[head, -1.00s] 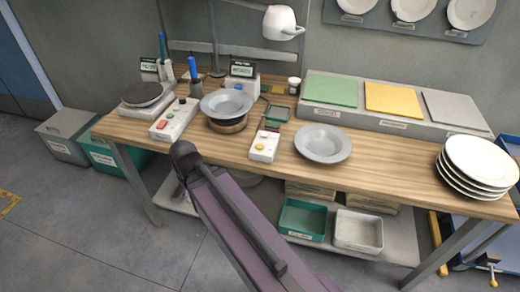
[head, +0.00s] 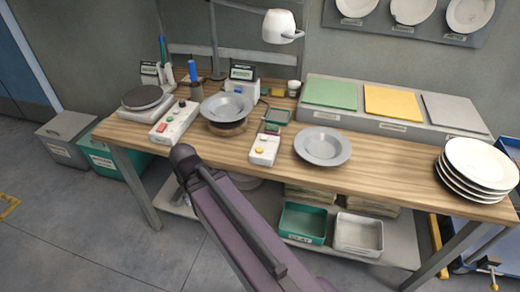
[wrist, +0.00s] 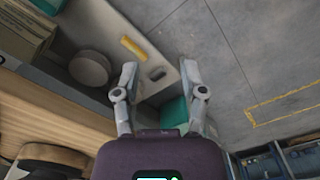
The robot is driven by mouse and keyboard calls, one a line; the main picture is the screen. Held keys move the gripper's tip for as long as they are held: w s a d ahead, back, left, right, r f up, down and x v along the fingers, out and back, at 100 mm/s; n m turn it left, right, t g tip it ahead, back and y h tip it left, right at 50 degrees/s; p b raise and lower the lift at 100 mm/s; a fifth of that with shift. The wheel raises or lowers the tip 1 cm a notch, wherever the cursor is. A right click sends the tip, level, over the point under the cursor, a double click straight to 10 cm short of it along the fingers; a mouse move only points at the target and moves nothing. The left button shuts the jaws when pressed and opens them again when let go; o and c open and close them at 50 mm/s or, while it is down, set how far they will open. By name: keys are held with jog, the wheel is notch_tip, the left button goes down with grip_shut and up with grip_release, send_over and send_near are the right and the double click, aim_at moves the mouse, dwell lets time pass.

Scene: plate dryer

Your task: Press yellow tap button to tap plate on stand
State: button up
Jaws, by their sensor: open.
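The yellow tap button (head: 260,150) sits on the near part of a small white control box (head: 265,157), with a red part at its far end. The box lies near the bench's front edge. A grey plate (head: 227,105) rests on a round wooden stand (head: 228,128) to the left of the box. In the wrist view my gripper (wrist: 159,66) is open and empty, its two fingers apart, out beyond the wooden bench edge with the lower shelf and floor in view. The head view shows my arm in front of the bench, but not the fingers. The button is not visible in the wrist view.
A second grey plate (head: 323,146) lies right of the control box. Another box (head: 175,122) with a red button stands left of the stand. White plates (head: 478,170) are stacked at the right end. Bins (head: 302,222) sit on the lower shelf.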

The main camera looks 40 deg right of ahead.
grip_shut()
dwell(1.2)
